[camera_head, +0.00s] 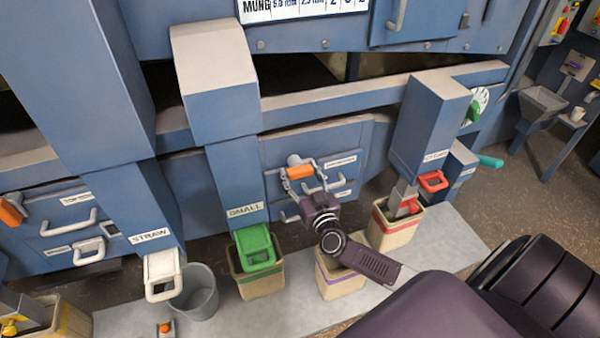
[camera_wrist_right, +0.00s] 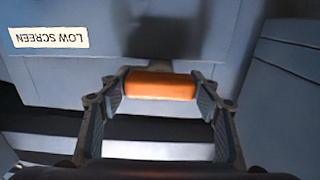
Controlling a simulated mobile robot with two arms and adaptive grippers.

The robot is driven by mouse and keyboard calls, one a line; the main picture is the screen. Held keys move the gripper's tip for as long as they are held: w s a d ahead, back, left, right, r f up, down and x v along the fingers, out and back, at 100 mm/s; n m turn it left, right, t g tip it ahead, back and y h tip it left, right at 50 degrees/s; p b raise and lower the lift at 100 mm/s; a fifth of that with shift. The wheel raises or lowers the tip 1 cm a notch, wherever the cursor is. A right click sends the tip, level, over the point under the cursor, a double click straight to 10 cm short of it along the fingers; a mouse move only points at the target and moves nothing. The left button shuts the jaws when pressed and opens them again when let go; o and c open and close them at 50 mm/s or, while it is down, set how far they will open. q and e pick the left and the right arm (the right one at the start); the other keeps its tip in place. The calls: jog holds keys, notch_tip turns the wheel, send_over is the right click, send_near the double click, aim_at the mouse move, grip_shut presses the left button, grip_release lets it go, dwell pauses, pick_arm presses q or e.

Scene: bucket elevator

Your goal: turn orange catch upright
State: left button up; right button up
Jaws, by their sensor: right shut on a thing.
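The orange catch (camera_head: 300,172) is on the blue panel (camera_head: 345,150) in the middle of the head view. It lies roughly sideways there, slightly tilted. My right gripper (camera_head: 300,178) reaches up to it, with a finger at each end. In the right wrist view the orange catch (camera_wrist_right: 160,85) spans between the fingertips of my right gripper (camera_wrist_right: 158,90), which is shut on it. The catch's mount is mostly hidden. My left gripper is not in view.
A second orange catch (camera_head: 11,212) is on a panel at far left. The SMALL chute (camera_head: 236,180) and a blue right chute (camera_head: 425,125) flank the panel.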

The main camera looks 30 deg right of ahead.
jog(key=shift+m, duration=0.3)
jog(key=m, duration=0.2)
jog(key=shift+m, duration=0.4)
jog(key=m, duration=0.4)
jog(key=shift+m, duration=0.3)
jog(key=m+b, duration=0.1)
jog(key=m, duration=0.4)
jog(key=shift+f, duration=0.1)
jog(key=shift+m+b, duration=0.7)
jog(key=shift+m, duration=1.7)
jog(key=o, duration=1.2)
jog(key=shift+c, duration=0.2)
jog(key=v, duration=1.2)
